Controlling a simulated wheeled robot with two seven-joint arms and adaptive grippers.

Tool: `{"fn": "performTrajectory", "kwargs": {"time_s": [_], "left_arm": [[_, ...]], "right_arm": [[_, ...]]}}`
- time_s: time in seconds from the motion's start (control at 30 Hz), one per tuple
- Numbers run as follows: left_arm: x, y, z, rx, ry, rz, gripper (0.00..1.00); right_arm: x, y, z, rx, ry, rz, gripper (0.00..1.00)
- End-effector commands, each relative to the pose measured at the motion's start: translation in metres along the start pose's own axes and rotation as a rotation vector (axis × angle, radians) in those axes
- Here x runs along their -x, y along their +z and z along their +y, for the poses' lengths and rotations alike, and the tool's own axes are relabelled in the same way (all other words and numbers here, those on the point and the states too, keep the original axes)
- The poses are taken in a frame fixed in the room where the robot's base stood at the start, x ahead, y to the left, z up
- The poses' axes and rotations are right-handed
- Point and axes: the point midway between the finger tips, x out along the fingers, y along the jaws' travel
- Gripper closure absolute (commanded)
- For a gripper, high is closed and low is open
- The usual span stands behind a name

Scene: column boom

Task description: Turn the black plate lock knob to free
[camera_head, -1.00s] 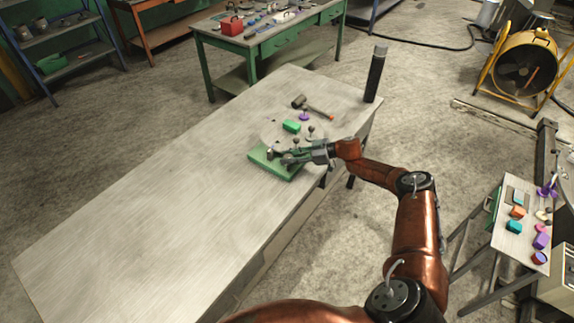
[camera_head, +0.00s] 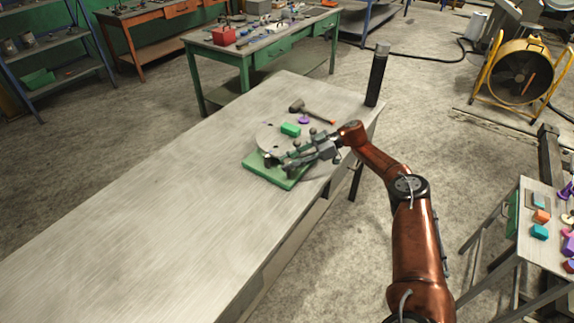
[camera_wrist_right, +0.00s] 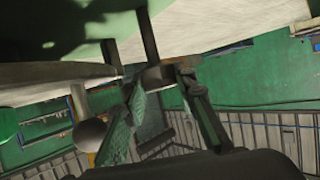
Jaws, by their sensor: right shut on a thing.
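A green base (camera_head: 262,174) lies near the table's right edge and carries a round grey plate (camera_head: 268,138). My right gripper (camera_head: 275,161) reaches in from the right, low at the plate's front edge, and hides part of the base. In the right wrist view, the two fingers of the right gripper (camera_wrist_right: 158,80) close around a small dark grey knob (camera_wrist_right: 156,76), apparently the black plate lock knob. Its setting cannot be read. A dark post (camera_wrist_right: 149,35) rises above it in that view. My left gripper is not in view.
A green block (camera_head: 291,129) is on the plate. A purple piece (camera_head: 304,120) and a mallet (camera_head: 312,112) lie behind it. A dark cylinder (camera_head: 376,76) stands at the table's far right corner. The near left tabletop (camera_head: 130,230) is clear. A ball-ended lever (camera_wrist_right: 90,134) is close to the fingers.

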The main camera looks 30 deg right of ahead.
Motion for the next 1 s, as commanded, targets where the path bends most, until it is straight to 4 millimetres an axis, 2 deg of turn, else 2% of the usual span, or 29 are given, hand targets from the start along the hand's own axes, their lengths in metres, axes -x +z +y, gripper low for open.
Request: {"fn": "performTrajectory", "kwargs": {"time_s": [0.43,0.47,0.5,0.73,1.0], "left_arm": [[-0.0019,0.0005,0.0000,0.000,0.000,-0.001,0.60],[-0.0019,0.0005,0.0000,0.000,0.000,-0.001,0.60],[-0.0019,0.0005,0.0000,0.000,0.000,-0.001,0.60],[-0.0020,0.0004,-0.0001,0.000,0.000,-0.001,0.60],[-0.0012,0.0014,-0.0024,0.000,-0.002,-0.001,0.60]], "right_arm": [[-0.0011,-0.0009,-0.0004,0.004,-0.007,0.001,0.98],[-0.0012,-0.0009,-0.0004,0.004,-0.007,0.001,0.74],[-0.0012,-0.0009,-0.0004,0.004,-0.007,0.001,0.71],[0.0000,-0.0003,-0.0005,0.003,-0.006,0.001,0.56],[0.0005,-0.0005,-0.0001,0.003,-0.003,0.001,0.56]]}}
